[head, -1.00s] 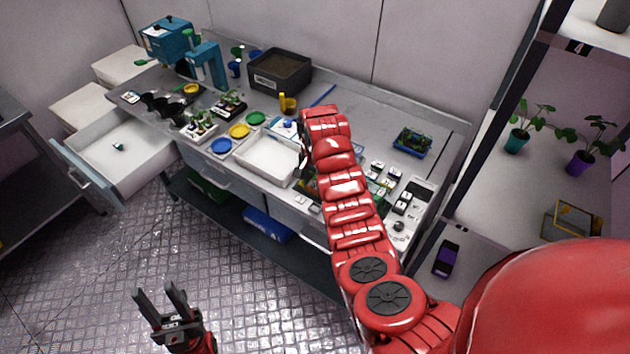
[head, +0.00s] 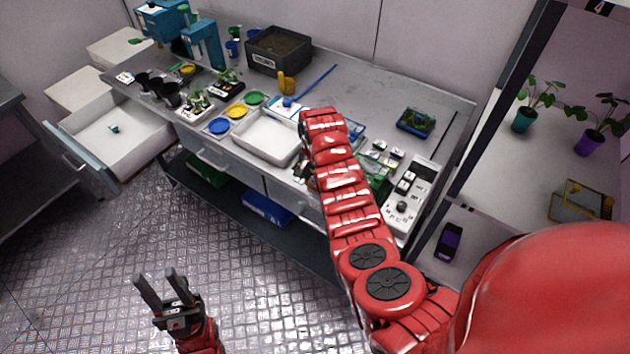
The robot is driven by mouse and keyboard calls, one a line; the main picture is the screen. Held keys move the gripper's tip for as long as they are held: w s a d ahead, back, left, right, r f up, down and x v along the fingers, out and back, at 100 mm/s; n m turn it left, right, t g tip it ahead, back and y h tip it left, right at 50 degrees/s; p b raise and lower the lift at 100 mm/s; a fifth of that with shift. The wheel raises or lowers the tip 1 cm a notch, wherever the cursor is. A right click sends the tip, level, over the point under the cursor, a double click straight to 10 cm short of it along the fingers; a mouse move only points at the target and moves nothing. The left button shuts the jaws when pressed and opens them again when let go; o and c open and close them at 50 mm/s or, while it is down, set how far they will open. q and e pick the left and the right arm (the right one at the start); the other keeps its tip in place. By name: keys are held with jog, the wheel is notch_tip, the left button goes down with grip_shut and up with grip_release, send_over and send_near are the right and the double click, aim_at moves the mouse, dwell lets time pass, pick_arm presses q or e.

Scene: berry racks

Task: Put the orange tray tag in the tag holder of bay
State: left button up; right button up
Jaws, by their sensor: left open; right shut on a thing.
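My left gripper (head: 163,292) is open and empty, low over the floor at the lower left. My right arm reaches over the workbench (head: 365,92). Only a dark edge of my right gripper (head: 305,170) shows beside the arm, near the white tray. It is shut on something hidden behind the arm. I cannot make out the orange tray tag. A rack (head: 486,165) stands at the right, with a number 4 label (head: 599,6) at the top edge. I cannot make out a tag holder on it.
The bench carries a white tray (head: 268,137), coloured dishes, a dark soil box (head: 279,50) and a blue seedling tray (head: 415,122). An open drawer (head: 118,135) juts out at the left. Potted plants (head: 523,119) and a yellow-edged box (head: 588,199) stand in the rack. The floor at lower left is clear.

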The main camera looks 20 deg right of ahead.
jog(key=o, duration=1.4)
jog(key=shift+c, duration=0.2)
jog(key=shift+r, duration=0.1)
notch_tip(320, 180, up, 12)
jog(key=p, duration=0.4)
jog(key=shift+p, duration=0.4)
jog(key=shift+w+f, duration=0.1)
jog(key=shift+f, duration=0.1)
